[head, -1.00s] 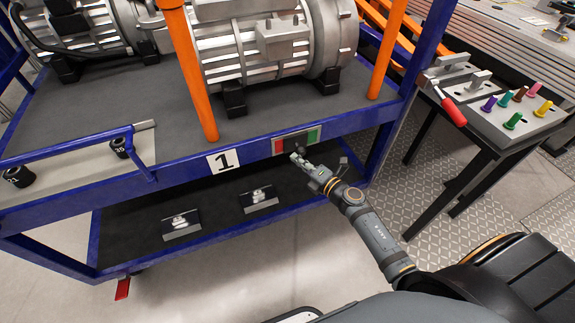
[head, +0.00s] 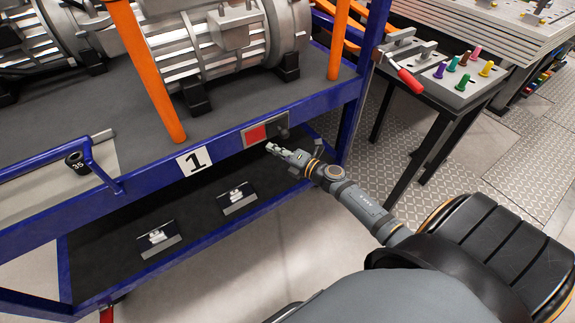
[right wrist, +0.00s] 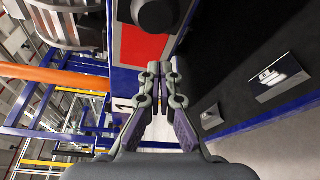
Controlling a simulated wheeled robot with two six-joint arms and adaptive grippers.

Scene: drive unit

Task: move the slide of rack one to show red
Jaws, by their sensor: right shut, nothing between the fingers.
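The slide plate of rack one (head: 243,139) is on the blue front rail, to the right of the white label with a black 1 (head: 193,161). Its red field (head: 256,134) shows on the left; the dark slide with its round knob (head: 283,132) is at the right end, and no green shows. In the right wrist view the red field (right wrist: 138,46) and the black knob (right wrist: 155,14) are close up. My right gripper (head: 271,149) is shut and empty just in front of and below the plate, apart from the knob. My left gripper is out of view.
Orange posts (head: 145,70) and motors (head: 215,40) stand on the rack's upper deck. Two small metal-fitted blocks (head: 237,197) lie on the lower shelf. A side table (head: 470,90) with coloured pegs and a red-handled clamp stands at right. Floor between is clear.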

